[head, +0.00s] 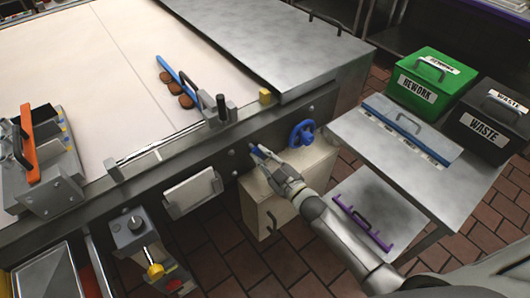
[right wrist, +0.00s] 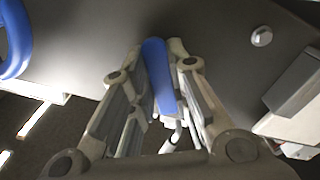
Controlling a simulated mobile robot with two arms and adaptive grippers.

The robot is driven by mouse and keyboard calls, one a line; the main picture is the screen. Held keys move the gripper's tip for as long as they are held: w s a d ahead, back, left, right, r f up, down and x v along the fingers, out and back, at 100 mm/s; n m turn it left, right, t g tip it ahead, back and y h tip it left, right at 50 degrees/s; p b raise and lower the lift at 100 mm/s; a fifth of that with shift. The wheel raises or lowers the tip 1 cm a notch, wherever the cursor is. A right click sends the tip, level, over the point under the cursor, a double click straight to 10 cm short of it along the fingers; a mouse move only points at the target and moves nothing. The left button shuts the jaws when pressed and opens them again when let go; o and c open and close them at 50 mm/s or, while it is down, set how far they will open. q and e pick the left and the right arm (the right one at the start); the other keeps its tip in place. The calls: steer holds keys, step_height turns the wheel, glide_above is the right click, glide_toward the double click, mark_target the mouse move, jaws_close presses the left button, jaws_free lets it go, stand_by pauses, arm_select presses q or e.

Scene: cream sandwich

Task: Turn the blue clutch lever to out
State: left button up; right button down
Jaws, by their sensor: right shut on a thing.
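The blue clutch lever (right wrist: 158,70) stands between the two fingers of my right gripper (right wrist: 160,95) in the right wrist view. The fingers are closed around it, and its top end sticks out beyond the fingertips. In the head view my right gripper (head: 268,158) is at the front panel of the machine, left of the blue handwheel. Only a small blue part of the lever (head: 258,151) shows there. The out mark cannot be made out. My left gripper is not in view.
The blue handwheel (head: 302,133) is close to the right of my gripper. A cream box (head: 285,200) is below it. A grey table (head: 385,160) with a green rework bin (head: 428,85) and black waste bin (head: 487,125) stands at the right. A pale belt (head: 120,70) lies behind.

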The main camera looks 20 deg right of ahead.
steer(key=m, duration=0.2)
steer(key=a+m, duration=0.1)
steer(key=m, duration=0.1)
steer(key=m+p, duration=0.1)
steer(key=m, duration=0.1)
steer(key=shift+s+a+f, duration=0.3)
steer(key=shift+s+a, duration=0.05)
steer(key=shift+a, duration=0.05)
stand_by(0.3)
steer(key=c, duration=1.4)
jaws_free()
steer(key=shift+o, duration=0.2)
steer(key=v, duration=1.2)
